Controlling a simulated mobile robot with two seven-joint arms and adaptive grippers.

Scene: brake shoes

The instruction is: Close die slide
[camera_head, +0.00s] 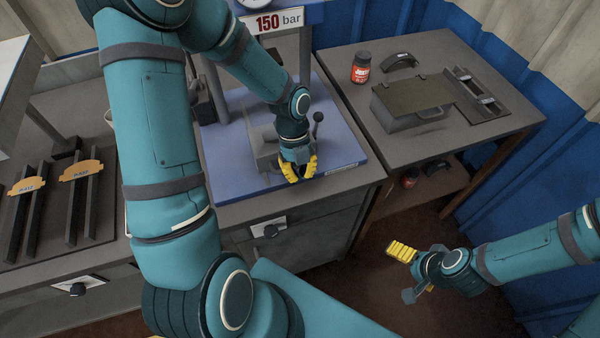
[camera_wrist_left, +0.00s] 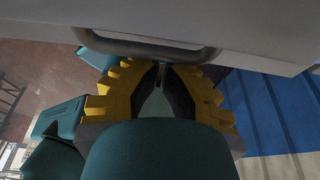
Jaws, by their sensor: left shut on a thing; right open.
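The grey die slide (camera_head: 266,152) sits on the blue bed (camera_head: 225,172) of the press, partly hidden behind my left arm. My left gripper (camera_head: 298,173) has its yellow fingers at the front of the slide, near the bed's front edge. In the left wrist view, my left gripper (camera_wrist_left: 162,72) is shut on a dark bar handle (camera_wrist_left: 130,48) fixed to a grey face (camera_wrist_left: 255,45). How far the slide stands out is hard to tell. My right gripper (camera_head: 408,272) is open and empty, over the floor at the lower right.
A black-knobbed lever (camera_head: 317,126) stands right of the slide. The press carries a "150 bar" sign (camera_head: 273,22). The right table (camera_head: 445,60) holds a red jar (camera_head: 361,68), a brake shoe (camera_head: 399,62) and a grey box (camera_head: 412,98). Racks (camera_head: 73,205) stand at the left.

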